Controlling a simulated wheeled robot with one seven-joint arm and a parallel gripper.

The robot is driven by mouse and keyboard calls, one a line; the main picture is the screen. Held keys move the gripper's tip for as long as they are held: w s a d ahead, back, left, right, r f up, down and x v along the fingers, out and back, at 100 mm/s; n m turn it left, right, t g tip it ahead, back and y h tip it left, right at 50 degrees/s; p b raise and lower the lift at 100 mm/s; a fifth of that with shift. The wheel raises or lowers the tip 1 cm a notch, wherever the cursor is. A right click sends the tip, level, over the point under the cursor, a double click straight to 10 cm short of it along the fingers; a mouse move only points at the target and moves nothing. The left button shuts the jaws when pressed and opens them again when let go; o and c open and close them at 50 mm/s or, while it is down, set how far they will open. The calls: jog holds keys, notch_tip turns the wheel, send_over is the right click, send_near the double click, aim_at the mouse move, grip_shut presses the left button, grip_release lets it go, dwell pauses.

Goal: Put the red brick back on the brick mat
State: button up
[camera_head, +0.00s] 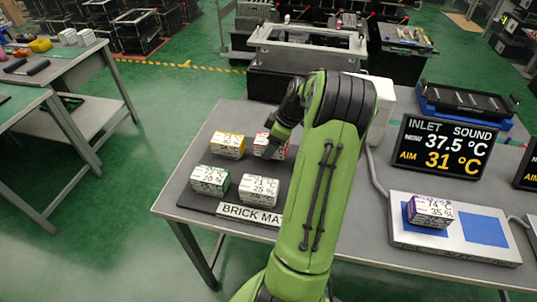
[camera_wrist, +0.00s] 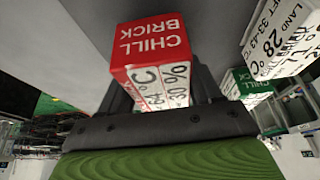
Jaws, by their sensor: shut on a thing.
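The red brick (camera_head: 266,148) has a red top and white printed sides. It is at the back right of the dark brick mat (camera_head: 187,198), beside the yellow-marked brick. My gripper (camera_head: 275,141) is shut on it and hides part of it. In the wrist view the red brick (camera_wrist: 152,52) sits between the dark fingers, with "CHILL BRICK" on its red face. I cannot tell whether its underside touches the mat. The mat's right part is hidden behind my arm.
A yellow brick (camera_head: 228,145), green brick (camera_head: 210,180) and white brick (camera_head: 259,190) stand on the mat, close together. A purple brick (camera_head: 430,211) stands on a pale plate (camera_head: 410,235) at the right. A display (camera_head: 443,146) reads 37.5 °C, aim 31 °C.

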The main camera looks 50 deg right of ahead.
notch_tip(320, 180, down, 2)
jog(key=shift+f, duration=0.15)
jog(key=shift+f, duration=0.15)
jog(key=o, duration=1.4)
jog(key=shift+s, duration=0.1)
